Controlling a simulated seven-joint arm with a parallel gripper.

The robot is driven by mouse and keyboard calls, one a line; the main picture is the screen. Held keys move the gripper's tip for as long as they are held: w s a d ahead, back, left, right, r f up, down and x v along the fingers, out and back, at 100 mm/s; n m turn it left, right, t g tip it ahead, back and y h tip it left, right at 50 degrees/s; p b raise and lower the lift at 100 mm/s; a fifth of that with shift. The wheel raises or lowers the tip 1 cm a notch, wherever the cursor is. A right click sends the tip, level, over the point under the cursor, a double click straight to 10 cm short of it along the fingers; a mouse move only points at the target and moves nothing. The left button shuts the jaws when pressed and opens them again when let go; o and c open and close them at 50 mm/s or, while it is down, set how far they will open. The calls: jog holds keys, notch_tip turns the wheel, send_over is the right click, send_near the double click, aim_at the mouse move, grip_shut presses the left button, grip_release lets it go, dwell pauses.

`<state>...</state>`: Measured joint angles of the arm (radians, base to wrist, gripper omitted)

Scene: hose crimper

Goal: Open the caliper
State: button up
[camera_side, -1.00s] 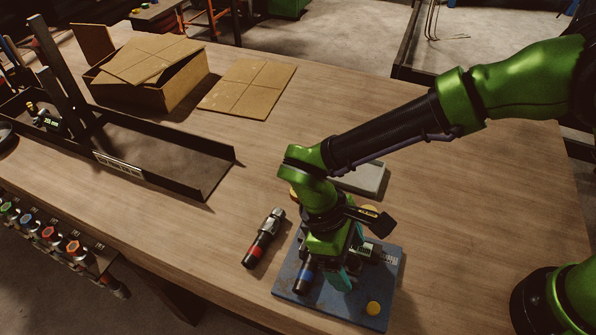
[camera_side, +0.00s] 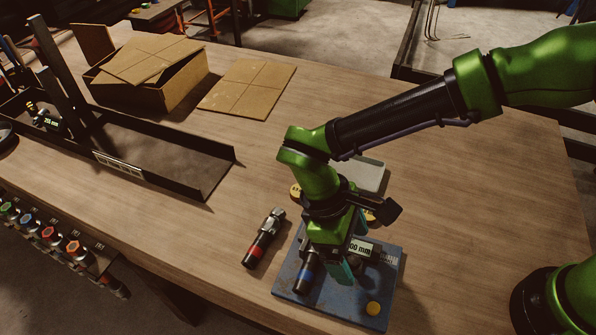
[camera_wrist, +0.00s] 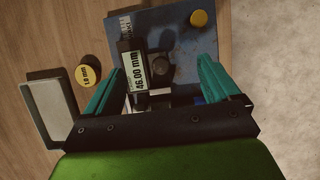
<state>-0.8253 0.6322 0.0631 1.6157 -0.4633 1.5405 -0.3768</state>
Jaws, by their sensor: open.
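The caliper (camera_wrist: 134,72) lies on the blue mat, its display reading 46.00 mm in the wrist view. In the side view its label (camera_side: 361,248) shows beside my gripper, partly hidden. My gripper (camera_wrist: 165,76) points down over the mat with its teal fingers spread on either side of the caliper. The display end extends past the fingertips in the wrist view. I cannot tell whether a finger touches it. The caliper's jaws are mostly hidden by the gripper.
The blue mat (camera_side: 345,306) carries a blue-banded hose fitting (camera_side: 306,274) and a yellow disc (camera_side: 373,308). A red-banded fitting (camera_side: 264,240) lies to its left. A grey tray (camera_wrist: 48,108) and a yellow 1.0 mm disc (camera_wrist: 88,74) sit nearby. The right of the table is clear.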

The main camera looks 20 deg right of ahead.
notch_tip(320, 180, up, 6)
dwell(0.7)
jog(key=shift+r, duration=0.1)
jog(key=d+r+m+t+y, duration=0.2)
jog(key=d+r+m+t, duration=0.3)
jog(key=d, duration=0.8)
jog(key=s+d+r+m+t+y, duration=0.1)
jog(key=d+r+m+t+y, duration=0.2)
jog(key=d, duration=1)
notch_tip(320, 180, up, 4)
jog(key=m+t, duration=0.2)
jog(key=m, duration=0.3)
jog(key=shift+d, duration=0.35)
